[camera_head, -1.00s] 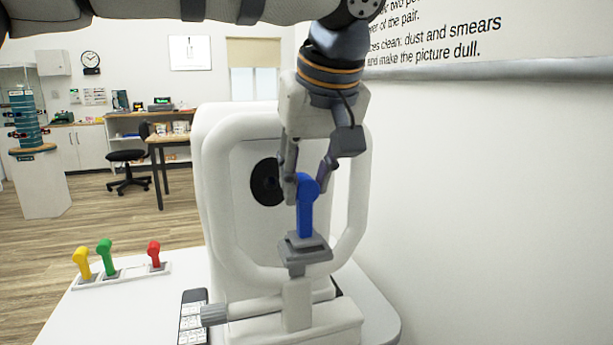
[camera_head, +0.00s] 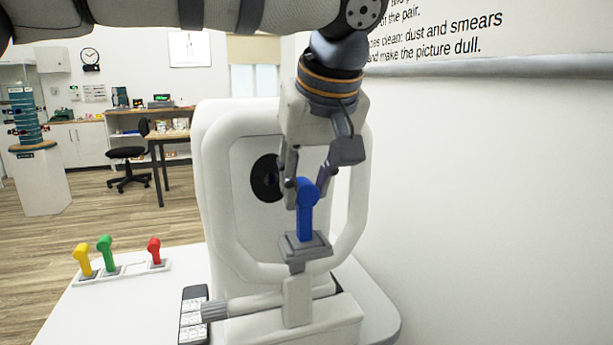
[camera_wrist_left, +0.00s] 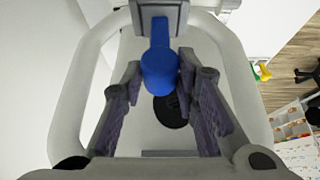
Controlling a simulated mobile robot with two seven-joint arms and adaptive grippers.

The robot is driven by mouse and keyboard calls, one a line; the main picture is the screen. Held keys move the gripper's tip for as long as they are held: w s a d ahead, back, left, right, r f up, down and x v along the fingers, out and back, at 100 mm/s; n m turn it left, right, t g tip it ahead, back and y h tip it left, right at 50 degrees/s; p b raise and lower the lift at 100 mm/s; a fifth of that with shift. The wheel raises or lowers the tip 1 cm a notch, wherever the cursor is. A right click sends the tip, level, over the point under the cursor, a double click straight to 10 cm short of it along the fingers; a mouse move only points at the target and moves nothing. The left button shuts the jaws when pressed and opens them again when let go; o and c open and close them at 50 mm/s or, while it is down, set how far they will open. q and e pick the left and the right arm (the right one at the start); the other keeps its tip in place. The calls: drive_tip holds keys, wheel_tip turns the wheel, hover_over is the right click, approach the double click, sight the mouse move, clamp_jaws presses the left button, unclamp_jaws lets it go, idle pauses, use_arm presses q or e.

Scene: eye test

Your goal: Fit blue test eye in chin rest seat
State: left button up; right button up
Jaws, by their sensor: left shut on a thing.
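The blue test eye (camera_head: 306,215) stands about upright over the grey seat (camera_head: 300,262) of the white chin rest (camera_head: 297,295). Its lower end meets the grey block there; I cannot tell how deep it sits. My left gripper (camera_head: 306,190) comes down from above, its fingers on either side of the eye's round head, shut on it. In the left wrist view the blue head (camera_wrist_left: 160,72) shows between the dark fingers, with the grey seat (camera_wrist_left: 158,14) beyond it. My right gripper is not in view.
A white rack (camera_head: 128,273) at left holds yellow, green and red test eyes. A keypad (camera_head: 194,315) lies beside the chin rest. The white frame (camera_head: 218,205) surrounds the work spot, with a dark round lens (camera_head: 265,178) behind. A wall is close on the right.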

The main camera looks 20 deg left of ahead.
use_arm(q)
drive_tip(key=o, duration=0.9)
drive_tip(key=shift+o, duration=0.2)
